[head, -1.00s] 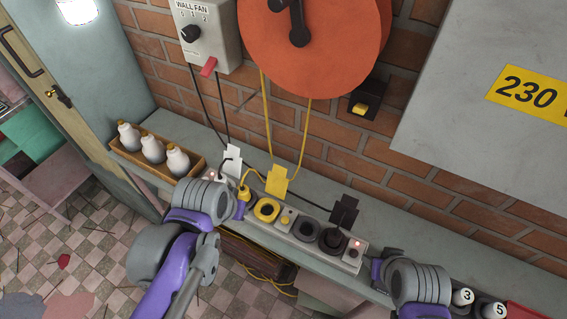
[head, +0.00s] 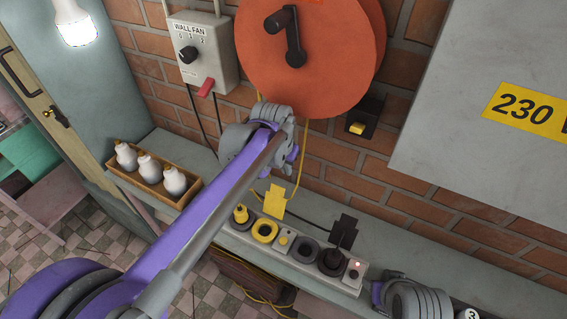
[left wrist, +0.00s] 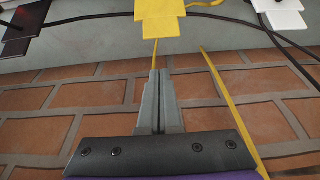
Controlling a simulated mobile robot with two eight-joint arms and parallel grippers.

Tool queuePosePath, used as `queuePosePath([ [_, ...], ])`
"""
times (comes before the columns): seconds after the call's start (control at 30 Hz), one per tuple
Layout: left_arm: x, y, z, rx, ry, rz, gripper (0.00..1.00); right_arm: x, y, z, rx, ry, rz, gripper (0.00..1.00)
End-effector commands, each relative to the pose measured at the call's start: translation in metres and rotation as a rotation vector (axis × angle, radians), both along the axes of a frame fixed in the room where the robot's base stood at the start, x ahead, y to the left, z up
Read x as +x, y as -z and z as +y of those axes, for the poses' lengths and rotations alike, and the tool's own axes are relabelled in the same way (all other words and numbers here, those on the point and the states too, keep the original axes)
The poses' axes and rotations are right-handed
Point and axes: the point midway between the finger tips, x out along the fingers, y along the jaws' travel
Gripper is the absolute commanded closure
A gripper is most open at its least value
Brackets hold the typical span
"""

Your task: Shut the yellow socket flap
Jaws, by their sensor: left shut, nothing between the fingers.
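The yellow socket flap (head: 275,201) stands raised behind the yellow ring-shaped socket (head: 263,231) on the grey socket strip (head: 300,258). It also shows at the top of the left wrist view (left wrist: 158,14). My left gripper (left wrist: 159,76) is shut and empty, its fingertips pointing toward the flap with a visible gap. In the head view my left wrist covers its fingers, up by the wall, above and behind the strip. My right gripper (head: 388,282) is low at the right end of the strip; its finger opening cannot be made out.
A black flap (head: 343,231) stands raised to the right of the yellow one. A white flap (left wrist: 284,14) lies on its other side. An orange reel (head: 325,50) and a fan switch box (head: 203,55) hang above. A yellow cord (left wrist: 225,90) runs close beside my left fingers.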

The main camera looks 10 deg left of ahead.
Motion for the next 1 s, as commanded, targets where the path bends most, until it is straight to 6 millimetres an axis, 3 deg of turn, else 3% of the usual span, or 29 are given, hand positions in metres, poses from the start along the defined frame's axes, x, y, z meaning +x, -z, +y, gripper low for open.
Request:
queuePosePath([
  [0.2, 0.013, 0.046, -0.005, 0.000, 0.000, 0.000, 1.00, -0.001, 0.003, 0.000, 0.000, 0.000, 0.002, 0.50],
  [0.3, -0.005, 0.033, 0.002, 0.000, -0.001, -0.001, 1.00, 0.001, -0.003, 0.000, 0.000, 0.000, -0.002, 0.50],
  [0.5, -0.020, 0.027, 0.008, 0.000, -0.002, -0.001, 1.00, 0.002, -0.007, 0.000, 0.000, 0.000, -0.004, 0.50],
  [1.0, -0.024, 0.026, 0.008, -0.002, -0.001, -0.005, 1.00, 0.002, -0.007, 0.000, 0.000, 0.000, -0.004, 0.50],
])
